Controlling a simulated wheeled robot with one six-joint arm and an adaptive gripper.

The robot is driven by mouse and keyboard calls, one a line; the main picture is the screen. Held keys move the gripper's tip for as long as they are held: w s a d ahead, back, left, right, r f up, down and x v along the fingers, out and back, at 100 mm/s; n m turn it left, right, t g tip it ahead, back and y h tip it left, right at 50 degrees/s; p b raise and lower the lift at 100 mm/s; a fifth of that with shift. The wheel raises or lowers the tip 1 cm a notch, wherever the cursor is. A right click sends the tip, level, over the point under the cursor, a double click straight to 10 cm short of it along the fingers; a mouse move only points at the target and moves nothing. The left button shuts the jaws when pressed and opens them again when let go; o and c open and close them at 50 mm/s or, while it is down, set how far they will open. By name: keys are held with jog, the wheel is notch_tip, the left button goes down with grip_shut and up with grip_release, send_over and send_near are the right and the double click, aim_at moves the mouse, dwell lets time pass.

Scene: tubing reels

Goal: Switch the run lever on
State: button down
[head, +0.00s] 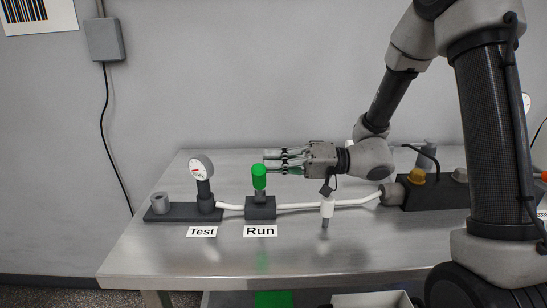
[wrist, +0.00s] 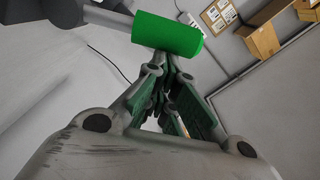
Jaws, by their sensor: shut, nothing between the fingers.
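The run lever has a green knob (head: 259,176) on a short dark stalk and stands about upright on a dark block (head: 260,208). A white label reading "Run" (head: 260,231) lies in front of it. My gripper (head: 268,162) points left, level with the knob's top, its fingertips at or just right of it. In the wrist view the green knob (wrist: 167,35) lies just beyond the shut fingertips (wrist: 165,75). The fingers hold nothing. I cannot tell whether they touch the knob.
A small white-and-grey fitting (head: 327,209) stands nearby. The front tabletop (head: 200,265) is clear.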

jog(key=shift+s+f, duration=0.25)
jog(key=shift+s, duration=0.9)
jog(key=w+d+r, duration=0.2)
jog(key=d, duration=0.9)
jog(key=shift+w+r, duration=0.2)
jog(key=shift+w, duration=0.1)
